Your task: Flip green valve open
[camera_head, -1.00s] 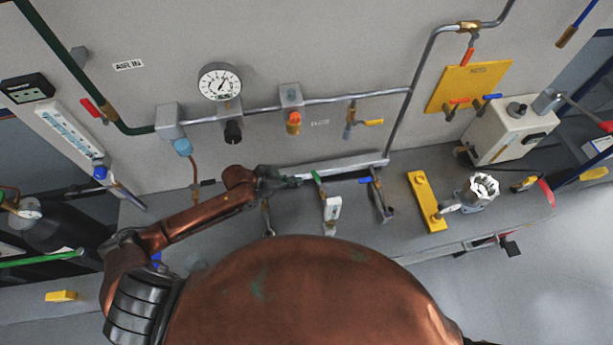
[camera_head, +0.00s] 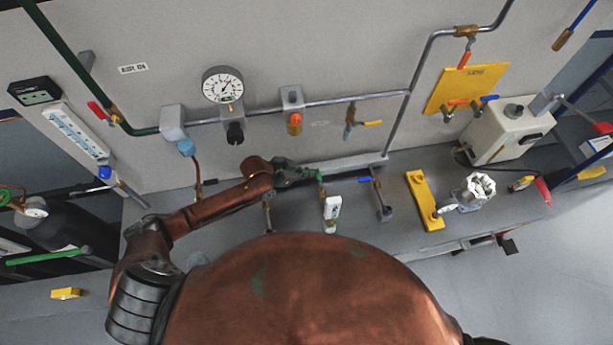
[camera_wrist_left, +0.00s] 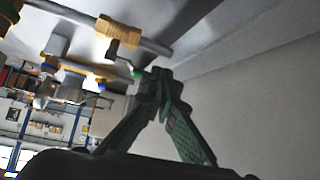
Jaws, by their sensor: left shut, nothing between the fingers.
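The green valve handle (camera_head: 320,182) is a short lever above a white body (camera_head: 332,206) on the bench by the wall. My left gripper (camera_head: 312,173) is shut and empty, with its fingertips right beside the upper end of the green lever. In the left wrist view the closed fingertips (camera_wrist_left: 158,80) are close to a small green piece (camera_wrist_left: 138,72), which appears to be the lever's end. I cannot tell whether they touch. Part of the lever is hard to make out there. My right gripper is not in view.
A blue-handled valve (camera_head: 366,179) stands just right of the green one. A yellow block (camera_head: 424,201) and a pale handwheel (camera_head: 480,186) are further right. A pressure gauge (camera_head: 222,85) and pipe run along the wall above.

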